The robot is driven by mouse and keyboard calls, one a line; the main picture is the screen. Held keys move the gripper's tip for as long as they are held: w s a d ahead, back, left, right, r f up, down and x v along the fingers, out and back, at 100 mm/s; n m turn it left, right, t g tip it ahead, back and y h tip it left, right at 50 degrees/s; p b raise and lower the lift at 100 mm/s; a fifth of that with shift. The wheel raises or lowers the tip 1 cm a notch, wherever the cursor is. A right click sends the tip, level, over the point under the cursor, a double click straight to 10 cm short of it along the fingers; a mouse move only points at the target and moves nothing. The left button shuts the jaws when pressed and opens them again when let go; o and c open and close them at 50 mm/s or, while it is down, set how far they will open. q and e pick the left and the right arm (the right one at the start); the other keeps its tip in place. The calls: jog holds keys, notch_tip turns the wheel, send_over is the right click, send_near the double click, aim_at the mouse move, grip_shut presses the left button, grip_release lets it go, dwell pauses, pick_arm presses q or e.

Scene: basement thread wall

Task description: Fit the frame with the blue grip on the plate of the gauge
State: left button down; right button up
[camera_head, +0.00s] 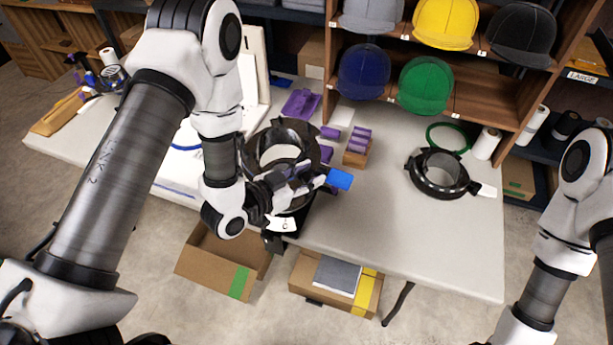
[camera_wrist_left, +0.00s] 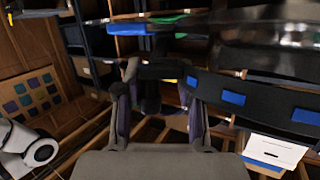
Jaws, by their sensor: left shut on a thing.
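My left gripper (camera_head: 300,180) is shut on the frame with the blue grip. The blue grip (camera_head: 340,179) sticks out just right of the fingers. In the left wrist view the two fingers (camera_wrist_left: 160,115) close on a dark part, and a black curved band with blue patches (camera_wrist_left: 235,98) runs off to the right. In the head view a large black ring-shaped body (camera_head: 250,150), apparently the gauge, stands at the table's front edge behind the gripper. The gripper and arm hide part of it, and I cannot tell whether frame and plate touch. My right gripper is out of view.
A second black ring frame with a white grip (camera_head: 440,174) lies on the right of the white table (camera_head: 400,235). A green ring (camera_head: 449,137), white spools (camera_head: 486,143) and purple parts (camera_head: 300,104) lie farther back. Open cardboard boxes (camera_head: 215,270) stand below the front edge.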

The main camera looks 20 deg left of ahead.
pick_arm(q)
jog(key=shift+s+a+f, duration=0.1)
jog(key=shift+s+f, duration=0.05)
jog(key=shift+f, duration=0.2)
jog(key=shift+s+a+f+b, duration=0.2)
jog(key=shift+f+b, duration=0.15)
jog(key=shift+b, duration=0.15)
jog(key=shift+s+a+f+b, duration=0.1)
jog(key=shift+s+f+b, duration=0.1)
jog(key=shift+f+b, duration=0.2)
notch_tip(320, 180, down, 7)
jog(key=w+b, duration=0.2)
jog(key=b, duration=0.3)
jog(key=shift+d+r, duration=0.2)
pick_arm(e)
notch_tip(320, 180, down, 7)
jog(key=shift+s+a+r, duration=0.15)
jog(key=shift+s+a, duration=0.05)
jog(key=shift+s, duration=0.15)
pick_arm(q)
jog(key=shift+s, duration=0.15)
